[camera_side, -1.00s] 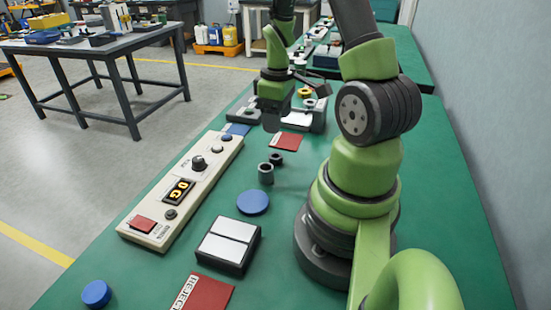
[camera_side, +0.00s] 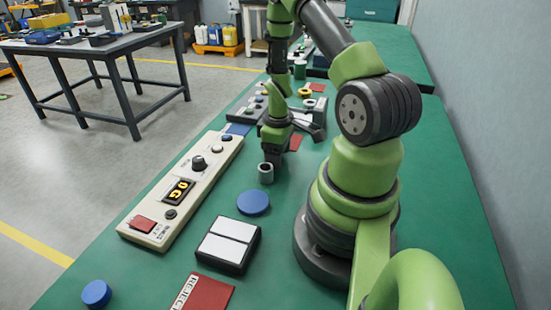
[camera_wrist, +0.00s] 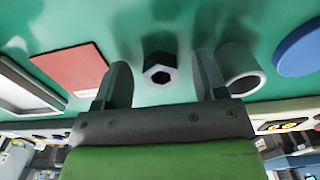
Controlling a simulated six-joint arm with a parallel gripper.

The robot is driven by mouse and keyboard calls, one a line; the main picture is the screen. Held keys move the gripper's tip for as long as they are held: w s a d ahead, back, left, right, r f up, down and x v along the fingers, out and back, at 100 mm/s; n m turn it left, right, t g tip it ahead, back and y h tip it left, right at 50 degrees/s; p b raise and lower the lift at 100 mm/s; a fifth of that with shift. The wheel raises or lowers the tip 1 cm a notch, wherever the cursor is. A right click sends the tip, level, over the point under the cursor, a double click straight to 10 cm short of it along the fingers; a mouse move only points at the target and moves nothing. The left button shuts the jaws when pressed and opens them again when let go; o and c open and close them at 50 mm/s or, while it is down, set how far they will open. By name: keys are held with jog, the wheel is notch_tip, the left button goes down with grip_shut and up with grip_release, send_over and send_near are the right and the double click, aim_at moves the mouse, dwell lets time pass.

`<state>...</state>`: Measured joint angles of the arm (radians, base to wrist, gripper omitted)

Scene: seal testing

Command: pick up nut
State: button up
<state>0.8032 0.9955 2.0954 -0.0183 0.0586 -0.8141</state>
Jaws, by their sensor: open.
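The fingers are open and hold nothing. In the side view my gripper (camera_side: 272,157) points down low over the table, just behind the grey hollow cylinder (camera_side: 265,174), and hides the nut. The cylinder also shows in the wrist view (camera_wrist: 241,66), close beside the right finger. I cannot tell the exact height of the fingertips.
A long control box (camera_side: 184,188) lies to the left. A red card (camera_wrist: 72,67) lies left of the fingers in the wrist view.

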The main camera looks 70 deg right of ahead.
jog(key=c, duration=1)
jog(key=shift+c, duration=0.2)
